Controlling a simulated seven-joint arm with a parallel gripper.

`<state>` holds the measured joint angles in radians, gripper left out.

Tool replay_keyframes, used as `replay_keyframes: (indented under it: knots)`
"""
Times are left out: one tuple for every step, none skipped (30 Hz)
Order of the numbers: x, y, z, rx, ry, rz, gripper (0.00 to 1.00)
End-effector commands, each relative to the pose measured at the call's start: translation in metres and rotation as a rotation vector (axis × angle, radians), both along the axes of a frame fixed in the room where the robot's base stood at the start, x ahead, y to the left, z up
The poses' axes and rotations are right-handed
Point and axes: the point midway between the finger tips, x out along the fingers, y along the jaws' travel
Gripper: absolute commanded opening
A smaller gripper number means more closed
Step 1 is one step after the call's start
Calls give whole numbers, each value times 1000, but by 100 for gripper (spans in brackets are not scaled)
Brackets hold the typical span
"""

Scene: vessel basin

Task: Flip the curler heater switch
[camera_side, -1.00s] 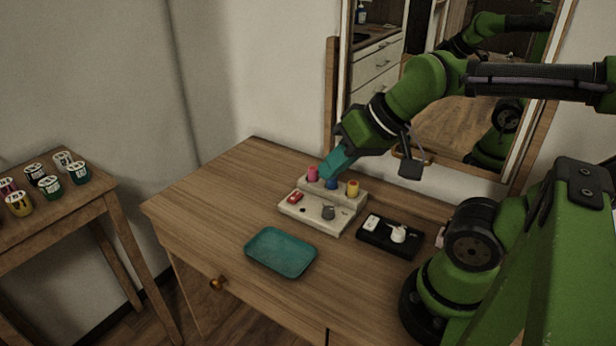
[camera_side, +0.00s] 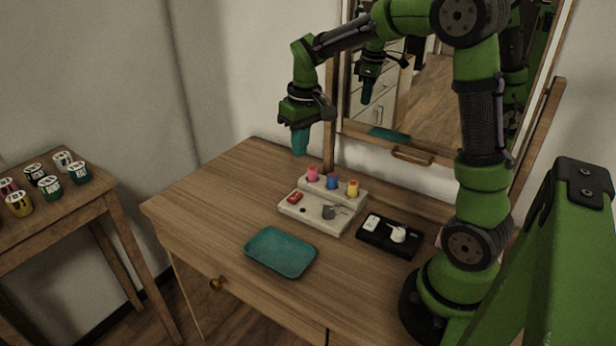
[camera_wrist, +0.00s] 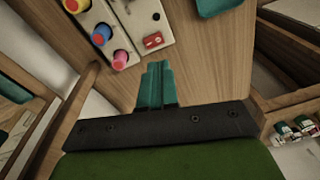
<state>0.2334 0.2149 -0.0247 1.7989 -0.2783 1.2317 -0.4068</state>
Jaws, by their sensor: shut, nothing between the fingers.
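The curler heater (camera_side: 300,213) is a beige box on the wooden table, with pink (camera_side: 312,173), blue (camera_side: 333,181) and yellow (camera_side: 352,188) curlers standing along its back. My gripper (camera_side: 300,152) has teal fingers, shut and empty, pointing down. It hangs above the table's back, behind and left of the heater, touching nothing. The fingers (camera_wrist: 156,72) also show in the wrist view.
A teal tray (camera_side: 262,262) lies in front of the heater. A black box (camera_side: 372,240) with white parts lies to its right. A framed mirror (camera_side: 420,110) stands behind. A side table (camera_side: 85,205) with several cups is at left. The table's left part is clear.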

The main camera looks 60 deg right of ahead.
Motion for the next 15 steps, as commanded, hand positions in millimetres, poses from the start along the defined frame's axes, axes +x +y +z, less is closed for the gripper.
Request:
replay_keyframes:
  knots:
    - [9,-10,-7,-7,29,25,0]
    - [13,-14,-9,-12,43,43,0]
    - [18,-20,-12,-17,59,68,0]
    - [22,-24,-12,-22,67,89,0]
    - [25,-27,-12,-26,76,110,0]
    - [28,-29,-9,-32,79,138,0]
    - [30,-30,-4,-38,77,159,0]
    - [31,-30,0,-42,76,176,0]
    - [30,-30,1,-41,80,192,0]
    - [29,-30,1,-40,85,203,0]
    - [28,-29,1,-39,88,211,0]
    - [27,-29,1,-37,89,216,0]
    - [27,-29,1,-38,89,220,0]
    - [27,-29,1,-38,88,221,0]
    - [27,-29,1,-37,88,222,0]
